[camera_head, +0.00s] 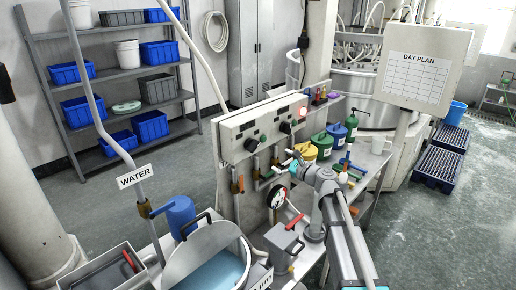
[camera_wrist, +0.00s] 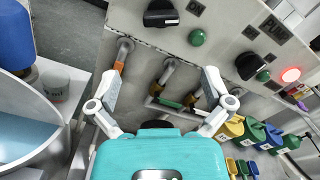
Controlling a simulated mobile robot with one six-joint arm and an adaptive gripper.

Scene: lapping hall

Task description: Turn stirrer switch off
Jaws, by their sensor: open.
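A grey control panel (camera_head: 258,127) carries two black rotary switches. The left switch (camera_wrist: 160,13) has a green button (camera_wrist: 197,38) beside it; the right switch (camera_wrist: 249,66) has another green button (camera_wrist: 262,76) and a lit red lamp (camera_wrist: 291,75) near it. The red lamp also shows in the head view (camera_head: 303,111). My gripper (camera_head: 289,162) is open and empty in front of the panel, below the switches. In the wrist view my gripper (camera_wrist: 160,86) has its fingers spread wide, touching neither switch.
Pipes with valves (camera_wrist: 168,88) run below the panel. Green, blue and yellow cans (camera_head: 337,134) stand right of it. A blue-lined basin (camera_head: 219,270) and a blue jug (camera_head: 179,214) are at the left front. A day plan board (camera_head: 417,77) stands right.

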